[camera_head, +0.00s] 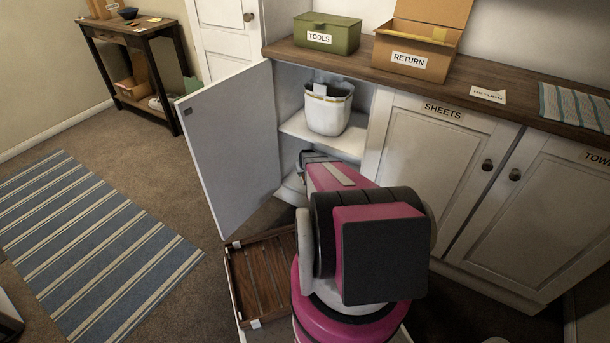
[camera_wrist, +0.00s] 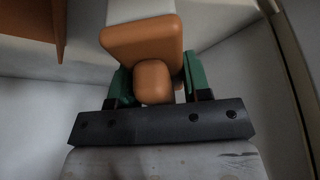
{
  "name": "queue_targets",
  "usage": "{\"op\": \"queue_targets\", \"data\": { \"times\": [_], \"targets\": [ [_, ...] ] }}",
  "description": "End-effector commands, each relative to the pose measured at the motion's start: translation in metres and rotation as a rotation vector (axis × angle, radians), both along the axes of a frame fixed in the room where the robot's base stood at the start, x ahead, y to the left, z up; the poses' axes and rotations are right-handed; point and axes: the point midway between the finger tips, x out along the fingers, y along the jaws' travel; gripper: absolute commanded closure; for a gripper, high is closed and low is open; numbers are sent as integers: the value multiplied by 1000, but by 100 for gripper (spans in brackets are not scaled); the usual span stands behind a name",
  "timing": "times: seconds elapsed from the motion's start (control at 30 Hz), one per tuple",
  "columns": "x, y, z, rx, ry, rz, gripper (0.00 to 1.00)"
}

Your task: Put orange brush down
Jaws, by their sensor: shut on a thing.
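The orange brush (camera_wrist: 145,42) shows in the wrist view, with a wide orange body, a rounded orange end towards the camera and a pale part beyond it. My gripper (camera_wrist: 156,82) is shut on it, with green fingers on both sides of the rounded end. In the head view my arm reaches into the open cabinet below its shelf. The arm hides the brush there. I cannot tell whether the brush touches a surface.
The cabinet door (camera_head: 228,145) stands open at the left. A white basket (camera_head: 328,108) sits on the cabinet shelf (camera_head: 345,143) above my forearm. A brown slatted tray (camera_head: 262,280) is low at the left. In the wrist view, an orange-brown panel (camera_wrist: 35,22) is at upper left.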

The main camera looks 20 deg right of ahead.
Motion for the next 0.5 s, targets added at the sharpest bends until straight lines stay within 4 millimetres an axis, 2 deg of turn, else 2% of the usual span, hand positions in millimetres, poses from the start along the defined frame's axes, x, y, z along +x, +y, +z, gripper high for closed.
{"op": "queue_targets", "data": {
  "times": [0.17, 0.27, 0.4, 0.5],
  "targets": [
    [14, -8, -1, 0, -1, 0, 85],
    [29, -16, -1, 0, -2, 0, 85],
    [24, -14, -28, 0, 1, 0, 85],
    [24, -13, -35, 0, -1, 0, 85]
  ]
}}
